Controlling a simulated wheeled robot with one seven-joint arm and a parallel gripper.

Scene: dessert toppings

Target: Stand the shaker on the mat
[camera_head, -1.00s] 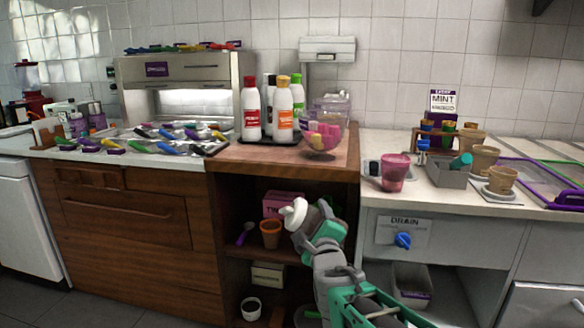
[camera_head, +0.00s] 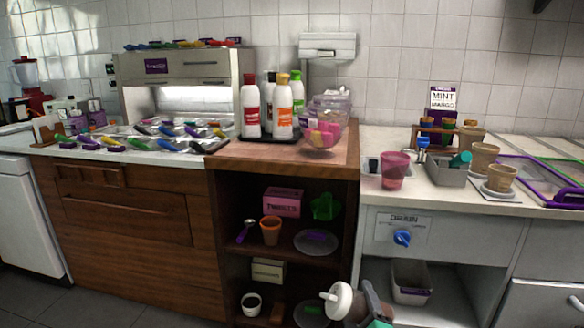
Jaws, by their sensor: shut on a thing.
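A white rounded piece with a short nub on its left, which I take to be the shaker (camera_head: 341,301), shows at the bottom of the head view, in front of the lower shelf. My gripper (camera_head: 368,306) is shut on it from the right; the arm runs off the bottom edge. The shaker looks tilted, and its lower part is hidden or out of frame. I cannot tell for sure which surface is the mat. A flat square pad (camera_head: 500,195) lies under a tan cup on the right counter.
The open shelf holds a pink box (camera_head: 283,202), an orange cup (camera_head: 270,230), a green item (camera_head: 324,207) and a round lid-like disc (camera_head: 313,248). Bottles stand on a dark tray (camera_head: 270,139) above. A pink cup (camera_head: 394,170) and grey caddy (camera_head: 447,174) stand on the right counter.

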